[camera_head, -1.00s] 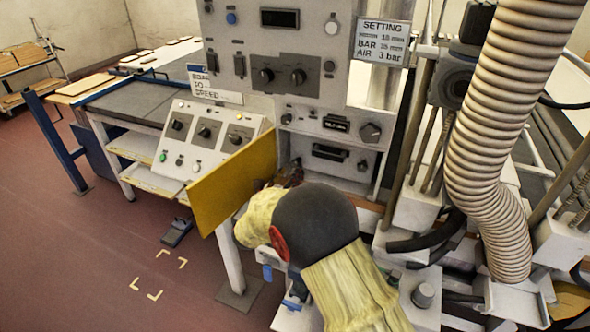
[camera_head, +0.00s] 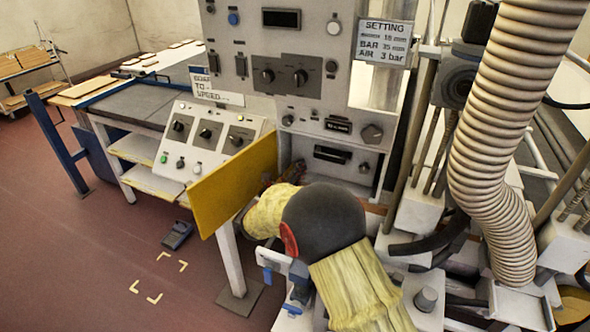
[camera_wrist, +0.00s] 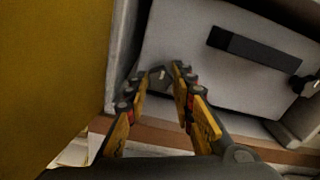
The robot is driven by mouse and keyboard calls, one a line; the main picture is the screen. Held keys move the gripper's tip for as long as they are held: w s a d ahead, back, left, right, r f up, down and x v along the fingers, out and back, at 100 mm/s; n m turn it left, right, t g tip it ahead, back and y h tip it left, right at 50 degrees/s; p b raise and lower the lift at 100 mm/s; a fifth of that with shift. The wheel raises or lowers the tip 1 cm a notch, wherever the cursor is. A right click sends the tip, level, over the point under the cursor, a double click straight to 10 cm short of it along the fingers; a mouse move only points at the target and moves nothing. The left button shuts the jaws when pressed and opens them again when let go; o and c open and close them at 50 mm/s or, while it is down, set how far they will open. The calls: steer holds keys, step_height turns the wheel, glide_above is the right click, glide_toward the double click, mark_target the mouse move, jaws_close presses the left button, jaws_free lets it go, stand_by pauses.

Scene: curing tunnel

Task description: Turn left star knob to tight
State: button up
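My gripper (camera_wrist: 161,78) reaches into the lower bay of the machine, its two yellow-and-black fingers apart. A small dark knob (camera_wrist: 158,74) on the grey front panel shows between the fingertips in the wrist view, close to both. It looks like the left star knob; its exact shape and any contact are unclear. A second dark knob (camera_wrist: 303,84) sits at the panel's right, beyond a black handle slot (camera_wrist: 262,57).
A yellow panel (camera_head: 234,184) stands upright just left of my wrist and fills the left of the wrist view. A sloped control box (camera_head: 208,140) is further left. A ribbed hose (camera_head: 483,130) and posts crowd the right.

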jaws_close()
steer(key=shift+f+m+b, duration=0.1)
steer(key=shift+m+b, duration=0.2)
steer(key=shift+d+m+b, duration=0.1)
steer(key=shift+m+b, duration=3.1)
steer(key=shift+m, duration=5.4)
steer(key=shift+f, duration=0.1)
steer(key=o, duration=0.6)
jaws_free()
